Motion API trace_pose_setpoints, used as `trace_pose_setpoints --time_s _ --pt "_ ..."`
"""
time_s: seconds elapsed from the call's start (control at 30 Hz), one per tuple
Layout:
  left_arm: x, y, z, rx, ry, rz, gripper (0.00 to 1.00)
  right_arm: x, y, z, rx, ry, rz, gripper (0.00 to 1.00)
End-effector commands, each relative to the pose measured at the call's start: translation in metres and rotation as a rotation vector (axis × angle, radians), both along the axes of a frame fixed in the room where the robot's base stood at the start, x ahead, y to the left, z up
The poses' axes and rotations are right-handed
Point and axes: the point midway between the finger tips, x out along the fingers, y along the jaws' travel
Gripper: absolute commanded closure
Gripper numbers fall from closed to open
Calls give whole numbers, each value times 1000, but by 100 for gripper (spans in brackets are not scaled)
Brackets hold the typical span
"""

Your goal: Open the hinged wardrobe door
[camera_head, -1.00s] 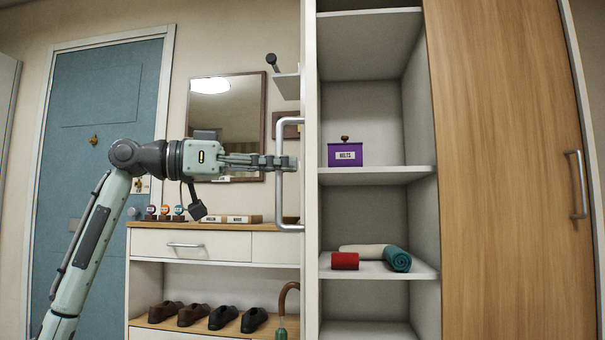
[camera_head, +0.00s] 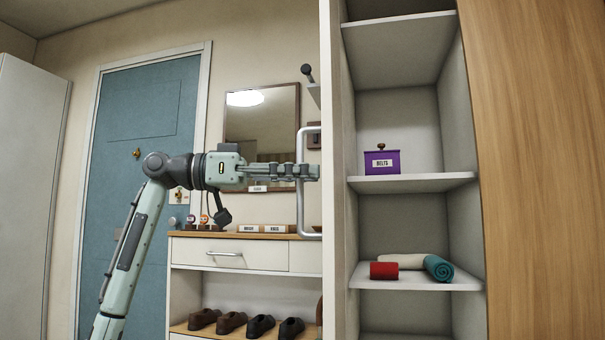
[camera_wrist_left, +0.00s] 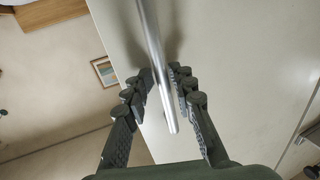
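The pale wardrobe door (camera_head: 339,130) stands swung out and is seen nearly edge-on in the head view, left of the open shelves. Its silver bar handle (camera_head: 301,207) is on its left side and runs upright. My left gripper (camera_head: 312,172) is at the middle of this handle with its fingertips close to the door. In the left wrist view the handle (camera_wrist_left: 150,35) passes between the two fingers (camera_wrist_left: 161,75), with small gaps showing on both sides. The fingers look open around it. My right gripper is in neither view.
A wooden door (camera_head: 530,170) covers the right side. A drawer unit (camera_head: 265,255) with shoes stands behind my left arm, beside a blue door (camera_head: 125,160).

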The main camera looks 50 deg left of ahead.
Motion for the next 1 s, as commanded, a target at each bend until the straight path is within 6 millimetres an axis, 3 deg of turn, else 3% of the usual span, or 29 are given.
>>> trace_pose_setpoints --time_s 0.43,1.0 --pt "-6 8 2 -5 -4 6 68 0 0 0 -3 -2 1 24" --pt "-89 69 1 -4 -2 5 68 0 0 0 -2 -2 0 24"
